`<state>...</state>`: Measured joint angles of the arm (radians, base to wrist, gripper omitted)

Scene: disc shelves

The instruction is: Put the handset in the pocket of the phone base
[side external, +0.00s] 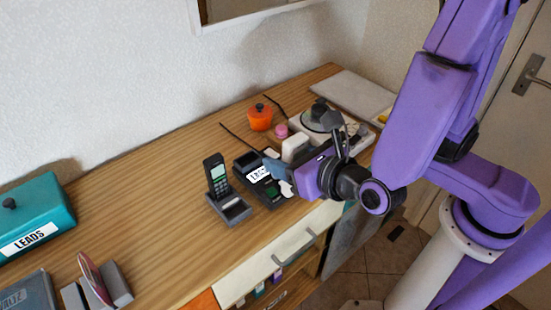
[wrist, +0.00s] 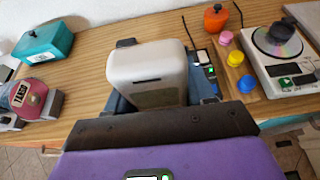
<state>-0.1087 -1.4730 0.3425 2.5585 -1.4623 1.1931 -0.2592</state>
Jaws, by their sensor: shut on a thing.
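My gripper (side external: 281,177) reaches left over the desk and is shut on a pale, rounded block (wrist: 148,75). The block has a dark slot and an olive panel and looks like a handset; its pale top (side external: 295,148) shows above the fingers in the side view. A dark handset (side external: 217,176) with a greenish screen stands upright at the back of a grey phone base (side external: 236,209), left of my gripper and apart from it. A black unit with a lit display (side external: 257,174) sits beside my fingertips, partly hidden by them. I cannot see whether the held block touches it.
An orange pot (side external: 260,119), a pink knob (side external: 281,131) and a white disc player (wrist: 285,62) stand behind and right. A teal box (side external: 35,218) and a disc rack (side external: 98,285) are at left. Bare wood lies between the teal box and the phone base.

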